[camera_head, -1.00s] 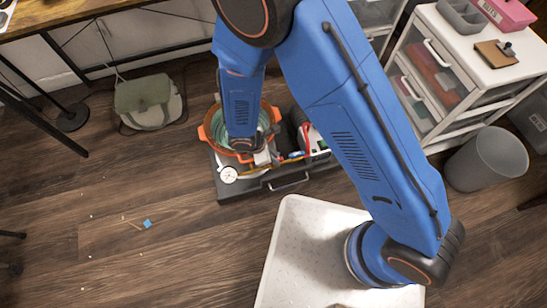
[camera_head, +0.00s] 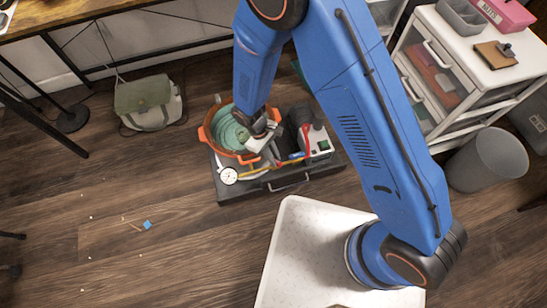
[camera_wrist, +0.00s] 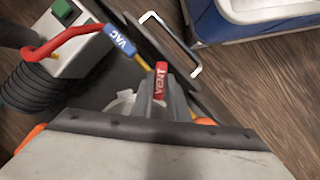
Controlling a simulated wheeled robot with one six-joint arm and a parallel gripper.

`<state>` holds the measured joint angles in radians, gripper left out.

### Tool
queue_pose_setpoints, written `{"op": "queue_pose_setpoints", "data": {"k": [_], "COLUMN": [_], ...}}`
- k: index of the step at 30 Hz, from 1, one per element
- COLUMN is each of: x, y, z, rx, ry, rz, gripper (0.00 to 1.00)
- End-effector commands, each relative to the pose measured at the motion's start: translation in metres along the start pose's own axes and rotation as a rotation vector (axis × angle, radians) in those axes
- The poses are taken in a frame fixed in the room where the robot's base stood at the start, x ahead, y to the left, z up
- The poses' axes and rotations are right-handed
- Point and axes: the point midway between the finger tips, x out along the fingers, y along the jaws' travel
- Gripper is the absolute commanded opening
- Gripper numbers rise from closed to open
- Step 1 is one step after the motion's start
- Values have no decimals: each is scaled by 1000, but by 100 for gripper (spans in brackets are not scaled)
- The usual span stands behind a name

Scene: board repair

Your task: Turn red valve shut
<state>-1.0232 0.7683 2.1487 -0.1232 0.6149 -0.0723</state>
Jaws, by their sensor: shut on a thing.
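The red valve lever (camera_wrist: 161,80), marked VENT, points away from my gripper (camera_wrist: 161,108) in the wrist view. The grey jaws are shut on the lever's near end, and its red tip sticks out beyond them. The valve body under the jaws is hidden. A blue lever marked VAC (camera_wrist: 120,42) stands apart to the left. In the head view my gripper (camera_head: 268,148) is at the front right rim of the orange pot (camera_head: 243,157). The red lever cannot be made out there.
The pot, a white gauge (camera_head: 228,176) and a pump (camera_head: 318,141) with a red hose (camera_head: 306,138) sit on a dark tray (camera_head: 250,190) with a handle. A drawer cart (camera_head: 455,115) and grey bin (camera_head: 487,160) stand right. The floor to the left is mostly clear.

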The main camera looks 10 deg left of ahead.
Motion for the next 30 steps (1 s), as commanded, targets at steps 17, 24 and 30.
{"op": "queue_pose_setpoints", "data": {"k": [17, 24, 30], "x": [0, 0, 0], "y": [4, 4, 5], "z": [1, 2, 2], "rx": [461, 569, 614], "ry": [0, 0, 1], "rz": [-191, -236, -254], "gripper": [0, 0, 0]}}
